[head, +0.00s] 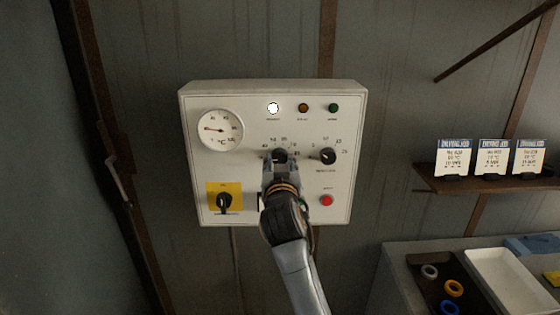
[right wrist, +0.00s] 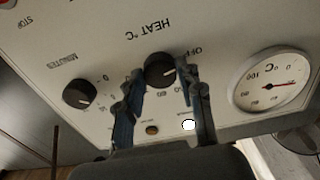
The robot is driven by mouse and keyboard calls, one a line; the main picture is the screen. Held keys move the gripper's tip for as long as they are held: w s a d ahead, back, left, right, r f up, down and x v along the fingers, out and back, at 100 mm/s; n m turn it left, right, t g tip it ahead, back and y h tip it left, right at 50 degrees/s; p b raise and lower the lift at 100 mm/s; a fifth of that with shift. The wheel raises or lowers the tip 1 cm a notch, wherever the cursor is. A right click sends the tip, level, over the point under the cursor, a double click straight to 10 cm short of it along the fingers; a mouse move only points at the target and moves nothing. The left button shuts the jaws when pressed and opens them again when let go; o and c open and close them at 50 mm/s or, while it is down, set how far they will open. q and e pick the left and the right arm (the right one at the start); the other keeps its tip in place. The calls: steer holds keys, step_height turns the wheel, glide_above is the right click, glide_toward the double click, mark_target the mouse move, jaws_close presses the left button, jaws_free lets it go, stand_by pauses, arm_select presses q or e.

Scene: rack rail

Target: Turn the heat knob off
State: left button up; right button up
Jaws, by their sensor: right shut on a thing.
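The black heat knob (right wrist: 160,70) sits on the front of the pale control panel (head: 345,200), under the "HEAT °C" label, which is upside down in the right wrist view. My right gripper (right wrist: 163,76) has one finger on each side of the knob and is shut on it. The knob's white mark points roughly right in that view, below the "OFF" lettering. In the head view my right gripper (head: 280,162) hides much of the knob. My left gripper is not in view.
The panel also carries a dial gauge (head: 220,130), a minutes knob (head: 328,157), a lit white lamp (head: 273,108), a red stop button (head: 327,200) and a black switch (head: 224,201) on yellow. A card shelf (head: 485,184) and bench (head: 400,260) are at right.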

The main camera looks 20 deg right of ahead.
mark_target(280, 117)
steer(key=shift+r, duration=0.45)
steer(key=o, duration=0.9)
steer(key=shift+c, duration=0.2)
steer(key=o, duration=0.3)
steer(key=shift+w+f, duration=0.1)
steer(key=shift+f, duration=0.05)
steer(key=shift+w+f, duration=0.1)
steer(key=shift+f, duration=0.1)
steer(key=shift+r, duration=0.1)
step_height(280, 117, up, 10)
steer(key=shift+d+f, duration=0.1)
